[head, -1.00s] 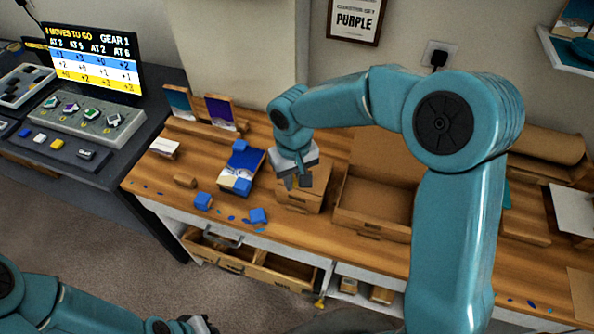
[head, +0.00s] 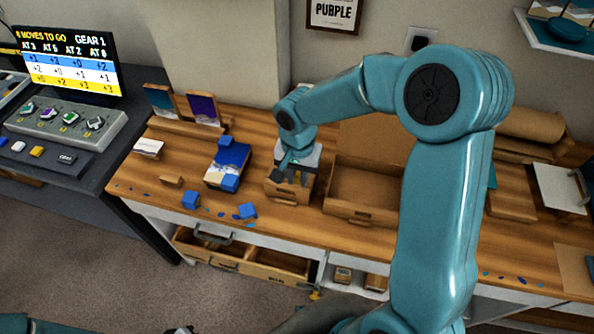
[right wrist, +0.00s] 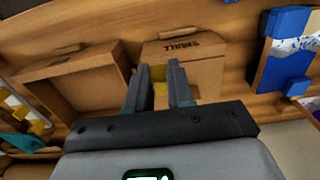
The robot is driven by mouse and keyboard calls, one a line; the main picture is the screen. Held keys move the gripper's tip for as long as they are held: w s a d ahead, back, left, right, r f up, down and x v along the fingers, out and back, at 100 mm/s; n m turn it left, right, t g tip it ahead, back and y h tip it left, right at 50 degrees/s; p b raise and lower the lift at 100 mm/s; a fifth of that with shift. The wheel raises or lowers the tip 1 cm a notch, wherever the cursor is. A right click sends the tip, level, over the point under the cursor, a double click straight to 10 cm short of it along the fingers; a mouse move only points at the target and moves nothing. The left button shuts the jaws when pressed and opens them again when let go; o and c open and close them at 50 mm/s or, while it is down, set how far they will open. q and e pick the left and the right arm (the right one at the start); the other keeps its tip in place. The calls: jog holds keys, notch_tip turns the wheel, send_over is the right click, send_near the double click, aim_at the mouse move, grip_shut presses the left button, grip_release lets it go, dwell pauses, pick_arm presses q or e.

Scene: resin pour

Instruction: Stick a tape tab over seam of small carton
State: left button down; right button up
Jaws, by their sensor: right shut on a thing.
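The small carton (head: 284,191) is a brown closed box on the wooden bench, just left of a larger open box. In the right wrist view the carton (right wrist: 198,72) shows dark lettering on one face. My right gripper (head: 290,175) is over the carton and hides part of its top. In the right wrist view my right gripper (right wrist: 162,68) is shut on a small yellow tape tab (right wrist: 158,73), which lies in front of the carton. I cannot tell whether the tab touches it. My left gripper (head: 182,330) barely shows at the bottom edge; its jaws cannot be made out.
The open box (head: 365,187) stands close on the carton's right. A resin panel with blue blocks (head: 228,165) lies to its left, with more blue blocks (head: 192,200) and blue spots near the front edge. An open drawer (head: 245,257) sticks out below the bench.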

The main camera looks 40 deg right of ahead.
aim_at(297, 183)
jog(key=shift+f+b, duration=0.4)
jog(key=shift+f, duration=0.75)
jog(key=shift+f+b, duration=0.6)
jog(key=shift+b, duration=0.25)
dwell(0.3)
dwell(0.4)
jog(key=o, duration=0.9)
jog(key=shift+c, duration=0.2)
jog(key=shift+r, duration=0.1)
notch_tip(297, 183, up, 8)
jog(key=p, duration=0.5)
